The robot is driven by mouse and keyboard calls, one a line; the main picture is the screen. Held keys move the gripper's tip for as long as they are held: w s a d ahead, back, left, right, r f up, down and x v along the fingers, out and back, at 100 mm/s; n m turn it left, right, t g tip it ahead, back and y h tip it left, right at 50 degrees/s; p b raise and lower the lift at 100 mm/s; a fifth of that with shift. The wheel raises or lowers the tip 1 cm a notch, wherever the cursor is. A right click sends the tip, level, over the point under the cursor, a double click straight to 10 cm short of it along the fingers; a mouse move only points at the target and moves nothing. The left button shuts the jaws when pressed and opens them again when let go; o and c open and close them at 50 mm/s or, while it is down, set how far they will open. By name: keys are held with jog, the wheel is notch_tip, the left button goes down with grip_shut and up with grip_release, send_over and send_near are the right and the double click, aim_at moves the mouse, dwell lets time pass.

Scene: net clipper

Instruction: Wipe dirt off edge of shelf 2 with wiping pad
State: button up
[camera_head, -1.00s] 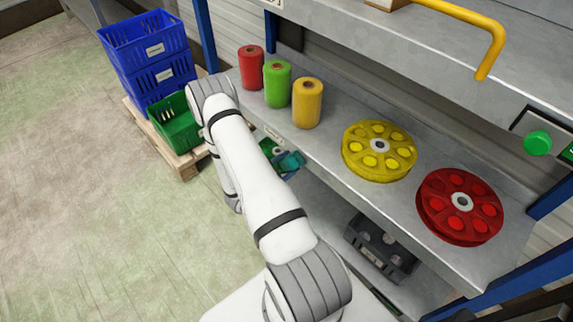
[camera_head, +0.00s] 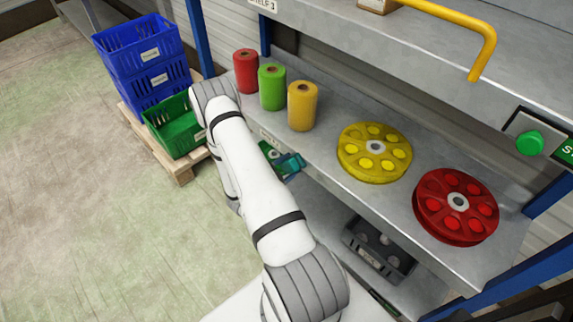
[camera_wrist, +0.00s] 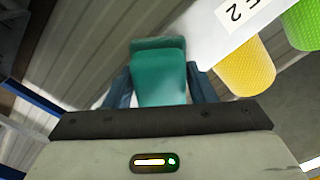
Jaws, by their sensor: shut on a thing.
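My gripper (camera_wrist: 160,88) is shut on the teal wiping pad (camera_wrist: 160,72), which sits between its two dark blue fingers in the wrist view. In the head view my gripper (camera_head: 290,164) is partly hidden behind my arm, at the front edge of shelf 2 (camera_head: 345,185). In the wrist view the shelf's pale edge (camera_wrist: 205,45) with its "2" label runs right beside the pad. I cannot tell whether the pad touches the edge. No dirt can be made out on the visible edge.
Red (camera_head: 246,72), green (camera_head: 272,88) and yellow (camera_head: 302,106) spools stand on shelf 2, with a yellow wheel (camera_head: 374,152) and a red wheel (camera_head: 456,206) to the right. A dark crate (camera_head: 378,248) is below.

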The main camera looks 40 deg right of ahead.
aim_at(316, 177)
jog(key=shift+s+d+p, duration=0.2)
jog(key=shift+s+p, duration=0.05)
jog(key=shift+s, duration=1.95)
jog(key=shift+s+d+p, duration=0.2)
jog(key=shift+s+p, duration=0.1)
jog(key=shift+s, duration=1.85)
jog(key=shift+s+d+p, duration=0.2)
jog(key=shift+s+p, duration=0.05)
jog(key=shift+s, duration=1.95)
jog(key=shift+w+a, duration=0.15)
jog(key=shift+w, duration=0.8)
jog(key=shift+w+a, duration=0.15)
jog(key=shift+w, duration=0.75)
jog(key=shift+w+a+b, duration=0.2)
jog(key=shift+w+b, duration=0.65)
jog(key=shift+w, duration=4.35)
jog(key=shift+r, duration=0.1)
jog(key=shift+s+a, duration=0.15)
jog(key=shift+a, duration=1.35)
jog(key=shift+s+a, duration=0.1)
jog(key=shift+a, duration=1.4)
jog(key=shift+a, duration=0.1)
jog(key=a, duration=0.2)
jog(key=shift+s+a+p, duration=0.15)
jog(key=shift+a+p, duration=0.15)
jog(key=shift+a, duration=0.1)
